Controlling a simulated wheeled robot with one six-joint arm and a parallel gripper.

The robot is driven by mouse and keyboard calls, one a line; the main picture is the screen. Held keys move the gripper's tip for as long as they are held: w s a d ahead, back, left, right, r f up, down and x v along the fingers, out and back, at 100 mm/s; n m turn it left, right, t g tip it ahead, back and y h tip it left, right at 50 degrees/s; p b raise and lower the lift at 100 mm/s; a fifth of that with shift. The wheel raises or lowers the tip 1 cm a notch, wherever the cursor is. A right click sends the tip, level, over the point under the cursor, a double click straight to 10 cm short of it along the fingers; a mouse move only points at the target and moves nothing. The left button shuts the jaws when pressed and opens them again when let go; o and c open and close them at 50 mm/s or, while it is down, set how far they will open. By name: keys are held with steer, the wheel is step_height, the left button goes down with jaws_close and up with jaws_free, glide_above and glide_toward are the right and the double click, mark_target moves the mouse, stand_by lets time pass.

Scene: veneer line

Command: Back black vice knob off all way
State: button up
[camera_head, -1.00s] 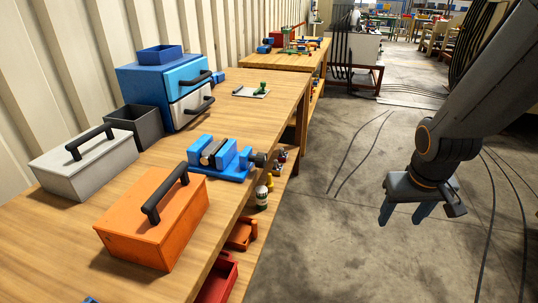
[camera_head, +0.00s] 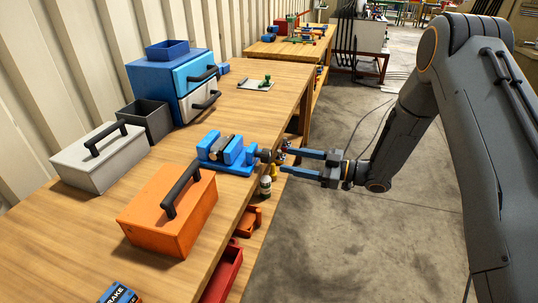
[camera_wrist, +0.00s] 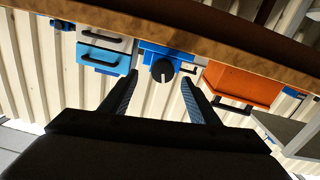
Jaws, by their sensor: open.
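The blue vice (camera_head: 240,158) sits at the right edge of the wooden bench, with a grey piece between its jaws. Its black knob (camera_head: 265,155) sticks out past the bench edge. In the wrist view the round knob (camera_wrist: 163,70) faces me with a pale line on it, in front of the blue vice body (camera_wrist: 150,46). My gripper (camera_head: 286,161) is open, fingers pointing left at the knob. In the wrist view its fingers (camera_wrist: 159,80) lie on either side of the knob's outline. I see no contact with the knob.
An orange toolbox (camera_head: 170,210) stands in front of the vice. A grey toolbox (camera_head: 100,157), a dark bin (camera_head: 146,121) and a blue drawer cabinet (camera_head: 165,80) stand behind. A white-capped bottle (camera_head: 265,186) and red bins (camera_head: 222,275) are on the lower shelf. The floor at right is open.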

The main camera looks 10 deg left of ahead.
mark_target(270, 157)
steer(key=shift+g, duration=0.3)
steer(key=a+p, duration=0.2)
steer(key=a, duration=0.6)
steer(key=shift+d, duration=0.1)
steer(key=shift+c, duration=0.3)
steer(key=c, duration=1)
steer(key=shift+w, duration=0.1)
